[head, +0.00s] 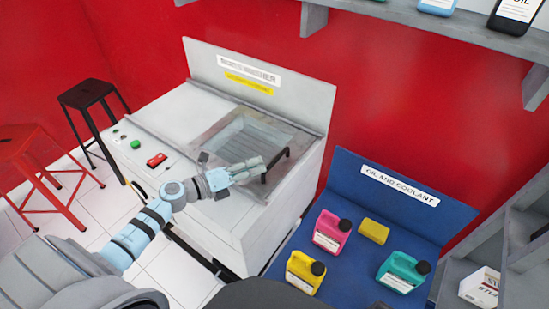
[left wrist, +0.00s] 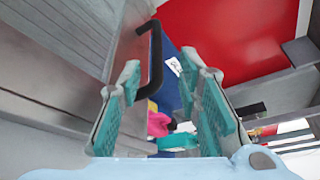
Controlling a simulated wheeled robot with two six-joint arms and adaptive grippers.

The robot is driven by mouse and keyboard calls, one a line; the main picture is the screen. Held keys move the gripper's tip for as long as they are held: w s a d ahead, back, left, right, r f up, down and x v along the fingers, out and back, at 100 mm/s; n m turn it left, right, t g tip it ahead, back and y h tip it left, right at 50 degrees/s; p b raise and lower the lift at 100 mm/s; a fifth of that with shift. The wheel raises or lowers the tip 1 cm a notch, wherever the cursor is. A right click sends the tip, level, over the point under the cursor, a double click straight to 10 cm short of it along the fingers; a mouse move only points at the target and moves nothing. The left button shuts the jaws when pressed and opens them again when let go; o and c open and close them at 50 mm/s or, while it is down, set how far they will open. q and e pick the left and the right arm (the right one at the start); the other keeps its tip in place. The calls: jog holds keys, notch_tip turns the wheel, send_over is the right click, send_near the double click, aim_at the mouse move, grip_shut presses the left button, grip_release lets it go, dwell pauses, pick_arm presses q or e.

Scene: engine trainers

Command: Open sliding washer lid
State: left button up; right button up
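The parts washer (head: 160,92) is a pale grey cabinet with a see-through sliding lid (head: 222,128) over a ribbed basin. The lid's black bar handle (head: 275,165) stands at the lid's right side. My left gripper (head: 262,167) is over the lid, just left of the handle. In the left wrist view, the left gripper (left wrist: 168,80) has its teal-padded fingers spread with nothing held between them. The black handle (left wrist: 155,55) shows there beyond the fingertips, nearer the left finger. Contact with the handle cannot be told. My right gripper is not in view.
Green buttons and a red switch (head: 157,160) are at the washer's left. Two stools (head: 88,95) stand further left. A shelf (head: 440,22) is above.

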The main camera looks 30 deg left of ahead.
aim_at(275, 159)
pick_arm(q)
jog(key=x, duration=0.8)
jog(key=shift+w+a+f, duration=0.15)
jog(key=shift+f, duration=0.15)
jog(key=shift+w+b, duration=0.25)
jog(key=shift+b, duration=0.05)
jog(key=shift+r, duration=0.1)
jog(key=shift+c, duration=0.6)
grip_shut()
